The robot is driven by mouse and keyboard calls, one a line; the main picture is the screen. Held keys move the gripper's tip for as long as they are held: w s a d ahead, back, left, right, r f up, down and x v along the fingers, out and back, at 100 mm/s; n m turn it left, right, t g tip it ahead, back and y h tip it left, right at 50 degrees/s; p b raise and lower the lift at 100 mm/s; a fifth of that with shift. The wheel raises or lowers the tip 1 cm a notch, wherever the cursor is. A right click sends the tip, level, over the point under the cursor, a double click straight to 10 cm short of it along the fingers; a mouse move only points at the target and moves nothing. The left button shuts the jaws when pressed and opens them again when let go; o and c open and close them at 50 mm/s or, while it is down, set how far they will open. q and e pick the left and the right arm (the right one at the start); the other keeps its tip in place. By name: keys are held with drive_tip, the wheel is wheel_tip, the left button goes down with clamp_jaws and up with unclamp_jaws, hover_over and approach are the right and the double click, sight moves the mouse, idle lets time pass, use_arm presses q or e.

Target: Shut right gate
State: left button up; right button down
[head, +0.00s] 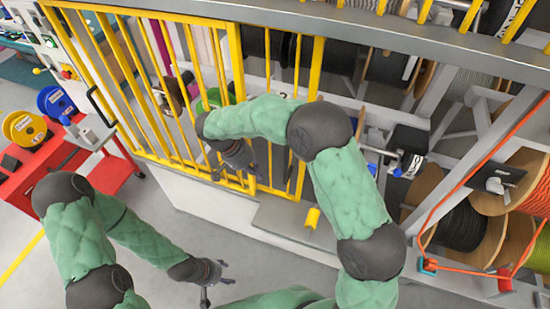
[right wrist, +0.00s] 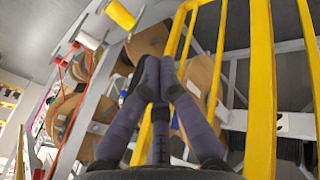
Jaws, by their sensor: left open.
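The yellow barred gate shows in the head view as a wide left section (head: 131,84) and a narrower right section (head: 315,68) beside it. I cannot tell how far the right section stands from its closed line. My right gripper (head: 236,174) is at the lower bars near where the two sections meet, partly hidden by its own wrist. In the right wrist view its fingers (right wrist: 158,76) converge to nearly touching tips, with yellow bars (right wrist: 262,90) behind and to the right. No held thing is visible. My left gripper (head: 213,277) is open and empty, low over the floor.
A grey beam (head: 420,62) crosses above the gate. Racks with cable reels (head: 465,222) and an orange cable (head: 452,196) stand at right. A red cart (head: 50,160) with blue and yellow spools is at left. Grey floor (head: 150,235) is clear in front.

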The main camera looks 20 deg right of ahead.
wheel_tip(320, 180, up, 9)
drive_tip(key=w+m+h, duration=0.1)
drive_tip(key=m+h, duration=0.1)
drive_tip(key=m, duration=0.1)
use_arm(q)
drive_tip(key=shift+r+p, duration=0.35)
drive_tip(key=shift+r, duration=0.3)
use_arm(e)
drive_tip(key=w+x, duration=0.1)
drive_tip(key=x, duration=0.8)
drive_tip(key=shift+s+d+f+t, duration=0.2)
drive_tip(key=shift+s+d+t, duration=0.1)
drive_tip(key=shift+d, duration=0.05)
drive_tip(key=shift+d, duration=0.1)
